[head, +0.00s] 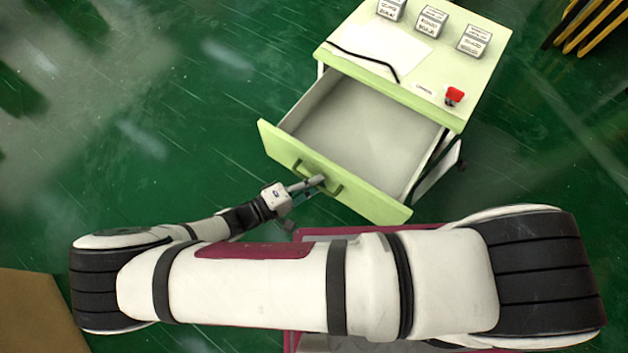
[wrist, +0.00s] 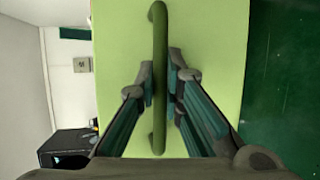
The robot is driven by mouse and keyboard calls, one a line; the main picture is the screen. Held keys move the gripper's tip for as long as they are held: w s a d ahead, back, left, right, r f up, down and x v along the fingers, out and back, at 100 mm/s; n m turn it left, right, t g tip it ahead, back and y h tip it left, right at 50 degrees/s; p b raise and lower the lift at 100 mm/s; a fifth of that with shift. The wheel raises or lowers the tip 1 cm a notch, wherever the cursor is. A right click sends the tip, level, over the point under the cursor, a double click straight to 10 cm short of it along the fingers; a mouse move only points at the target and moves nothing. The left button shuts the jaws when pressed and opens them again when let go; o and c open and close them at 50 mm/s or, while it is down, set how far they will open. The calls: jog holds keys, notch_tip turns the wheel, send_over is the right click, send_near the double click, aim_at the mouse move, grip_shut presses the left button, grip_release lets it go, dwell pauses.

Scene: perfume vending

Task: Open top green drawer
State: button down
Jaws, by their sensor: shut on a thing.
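The green cabinet (head: 440,60) stands at the upper right of the head view. Its top green drawer (head: 345,175) is pulled well out, and its grey inside looks empty. My gripper (head: 318,181) is at the drawer front, shut on the drawer's dark green bar handle. In the wrist view the handle (wrist: 159,120) runs up the picture, with the fingers of my gripper (wrist: 161,82) on either side of it. The light green drawer front (wrist: 215,50) fills the middle of that view.
Several small labelled boxes (head: 431,21), a white sheet (head: 365,52) and a red button (head: 454,95) are on the cabinet top. Yellow bars (head: 597,25) stand at the upper right. A brown box-like thing (head: 35,315) is at the lower left. Green floor lies open on the left.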

jog(key=c, duration=2)
grip_release()
jog(key=shift+o, duration=0.2)
jog(key=shift+r, duration=0.1)
